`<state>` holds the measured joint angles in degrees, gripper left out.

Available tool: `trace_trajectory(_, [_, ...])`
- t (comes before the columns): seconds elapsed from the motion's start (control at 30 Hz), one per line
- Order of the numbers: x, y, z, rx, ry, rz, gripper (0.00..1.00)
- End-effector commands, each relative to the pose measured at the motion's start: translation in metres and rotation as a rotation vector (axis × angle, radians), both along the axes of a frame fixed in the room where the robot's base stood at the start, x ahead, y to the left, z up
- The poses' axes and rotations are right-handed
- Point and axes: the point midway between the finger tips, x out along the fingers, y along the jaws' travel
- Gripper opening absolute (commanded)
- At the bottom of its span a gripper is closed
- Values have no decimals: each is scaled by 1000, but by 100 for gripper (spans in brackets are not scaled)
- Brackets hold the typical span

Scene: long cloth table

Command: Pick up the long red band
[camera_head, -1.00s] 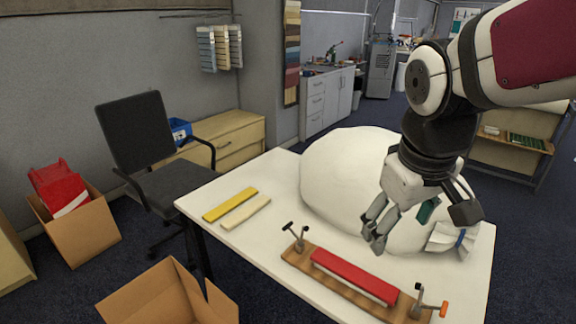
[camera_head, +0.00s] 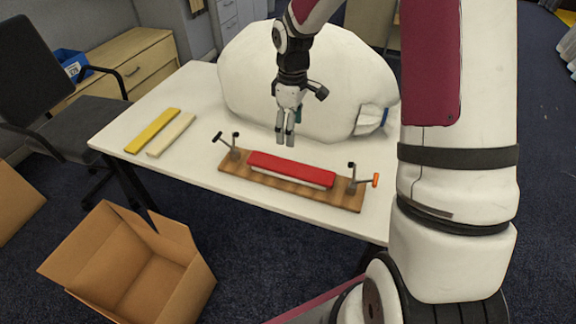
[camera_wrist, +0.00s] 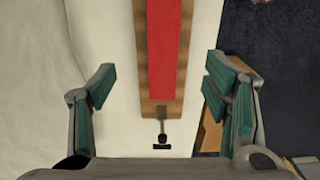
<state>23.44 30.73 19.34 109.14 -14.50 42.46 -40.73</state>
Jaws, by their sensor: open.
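The long red band (camera_head: 292,167) lies along the top of a wooden clamping board (camera_head: 232,169) on the white table, with a pale layer under it. In the wrist view the red band (camera_wrist: 168,50) runs up the middle of the picture, on the brown board (camera_wrist: 141,60). My gripper (camera_head: 285,140) points down above the table, behind the band in the head view and apart from it. In the wrist view my gripper (camera_wrist: 158,85) has its green-padded fingers spread wide on either side of the board's line, with nothing between them.
Clamps stand at both board ends, one with an orange knob (camera_head: 376,180). A yellow strip (camera_head: 152,131) and a cream strip (camera_head: 171,134) lie at left on the table (camera_head: 120,128). A big white bulky form (camera_head: 330,75) fills the back. An open cardboard box (camera_head: 150,280) stands in front.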

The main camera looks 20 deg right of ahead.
Motion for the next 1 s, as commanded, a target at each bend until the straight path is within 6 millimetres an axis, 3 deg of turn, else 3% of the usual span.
trace_trajectory(0.4, [-1, 1, -70, 1, 4, 0, 70])
trace_trajectory(0.67, [-1, 2, -88, 0, 1, 0, 70])
trace_trajectory(1.0, [-4, 5, -131, 0, 3, 0, 70])
